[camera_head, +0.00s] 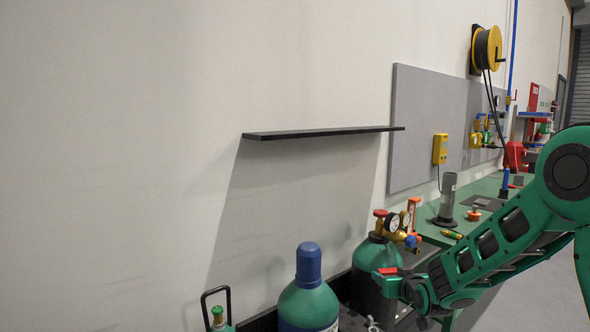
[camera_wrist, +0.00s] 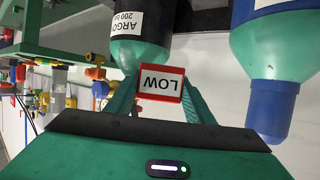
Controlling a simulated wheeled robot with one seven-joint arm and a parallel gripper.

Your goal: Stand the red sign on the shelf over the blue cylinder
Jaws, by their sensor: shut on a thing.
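The red sign (camera_wrist: 161,83) has a white face reading LOW, upside down in the wrist view. My gripper (camera_wrist: 160,92) is shut on it, with a green finger at each side. In the head view the sign is a small red patch (camera_head: 387,270) at the tip of my gripper (camera_head: 395,283), in front of the green-shouldered cylinder. The blue cylinder (camera_head: 307,303) has a green shoulder and a blue cap; it also shows in the wrist view (camera_wrist: 262,45). The black shelf (camera_head: 320,133) is on the wall above it, higher than my gripper, and looks bare.
A black cylinder with a green shoulder (camera_head: 371,261) and a regulator (camera_head: 392,224) stands right of the blue one. A green bench (camera_head: 480,208) with tools lies further right. A grey panel (camera_head: 420,120) is beside the shelf's right end. The wall around the shelf's left is clear.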

